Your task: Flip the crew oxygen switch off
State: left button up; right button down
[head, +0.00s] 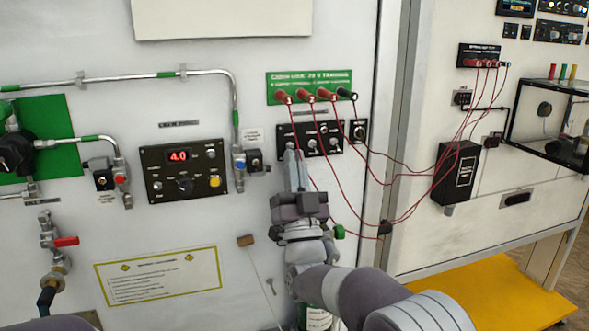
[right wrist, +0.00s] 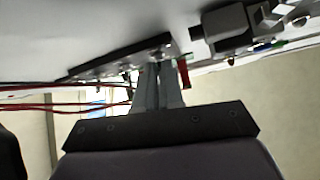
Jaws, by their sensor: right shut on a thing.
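A small black switch panel (head: 325,139) with several toggles is on the white wall, under a green sign with red and black plugs. My right gripper (head: 291,152) reaches up to the panel's lower left part, and its fingers are closed together there. They are shut on a small switch, which the fingertips hide. I cannot read the labels or see which way this switch points. In the right wrist view the closed fingers (right wrist: 158,72) meet the dark panel (right wrist: 120,60) edge-on. My left gripper is not in view.
Red cables (head: 409,193) hang from the green sign (head: 309,86) across to the right-hand panel, passing close to my right gripper. A black panel with a red 4.0 display (head: 179,156) and a metal pipe (head: 236,110) are to the left.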

jog(key=shift+y, duration=0.3)
jog(key=c, duration=1.3)
grip_release()
jog(key=shift+o, duration=0.2)
jog(key=shift+f, duration=0.1)
jog(key=s+d+f+b, duration=0.1)
jog(key=s+f, duration=0.1)
jog(key=s, duration=0.5)
jog(key=s+d+f+b, duration=0.1)
jog(key=s, duration=0.7)
jog(key=shift+d+f, duration=0.35)
jog(key=shift+d, duration=0.05)
